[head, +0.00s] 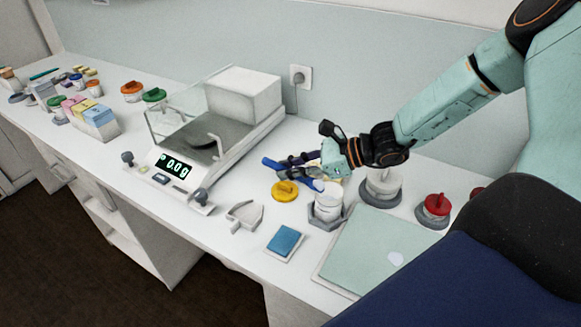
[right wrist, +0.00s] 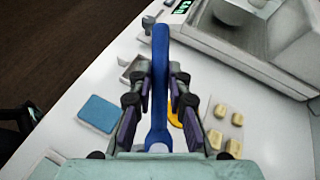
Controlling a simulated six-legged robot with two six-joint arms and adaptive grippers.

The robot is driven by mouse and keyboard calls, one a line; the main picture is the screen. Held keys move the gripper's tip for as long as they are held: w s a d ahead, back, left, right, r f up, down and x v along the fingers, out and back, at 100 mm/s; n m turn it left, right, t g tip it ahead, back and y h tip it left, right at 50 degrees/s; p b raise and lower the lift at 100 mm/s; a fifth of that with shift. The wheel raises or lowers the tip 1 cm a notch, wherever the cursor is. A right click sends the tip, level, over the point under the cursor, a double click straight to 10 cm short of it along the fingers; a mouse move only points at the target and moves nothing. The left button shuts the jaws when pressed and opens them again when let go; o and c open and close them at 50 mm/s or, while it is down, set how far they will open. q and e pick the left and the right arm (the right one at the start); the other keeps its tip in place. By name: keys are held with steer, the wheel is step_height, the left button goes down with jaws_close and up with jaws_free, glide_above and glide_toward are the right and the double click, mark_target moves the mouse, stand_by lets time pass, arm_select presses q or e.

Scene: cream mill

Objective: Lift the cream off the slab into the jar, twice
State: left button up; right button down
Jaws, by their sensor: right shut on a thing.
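My right gripper (head: 300,163) is shut on a blue spatula (head: 272,163). In the right wrist view the spatula (right wrist: 160,60) stands lengthwise between the two fingers of my gripper (right wrist: 160,78). The slab (head: 360,240) is a pale green plate at the front right, with a small whitish patch of cream (head: 396,258) on it. An open-looking white jar (head: 328,198) stands in a grey holder (head: 312,215), just below my gripper in the head view. A yellow lid (head: 285,192) lies left of it. My left gripper is not in view.
A blue pad (head: 285,241) and a grey scoop-shaped piece (head: 245,214) lie in front. Several cream-coloured pieces (right wrist: 219,110) lie behind.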

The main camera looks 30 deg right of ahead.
steer(key=shift+s+a+r, duration=0.15)
steer(key=shift+a, duration=0.1)
steer(key=shift+w+d+f, duration=0.2)
steer(key=shift+d+f, duration=0.05)
steer(key=shift+f, duration=0.1)
steer(key=shift+s+a+b, duration=0.2)
steer(key=shift+b, duration=0.15)
steer(key=shift+w+d+f, duration=0.15)
steer(key=shift+f, duration=0.05)
steer(key=shift+r, duration=0.15)
stand_by(0.4)
steer(key=shift+a+b, duration=0.2)
steer(key=shift+b, duration=0.1)
steer(key=shift+w+a, duration=0.1)
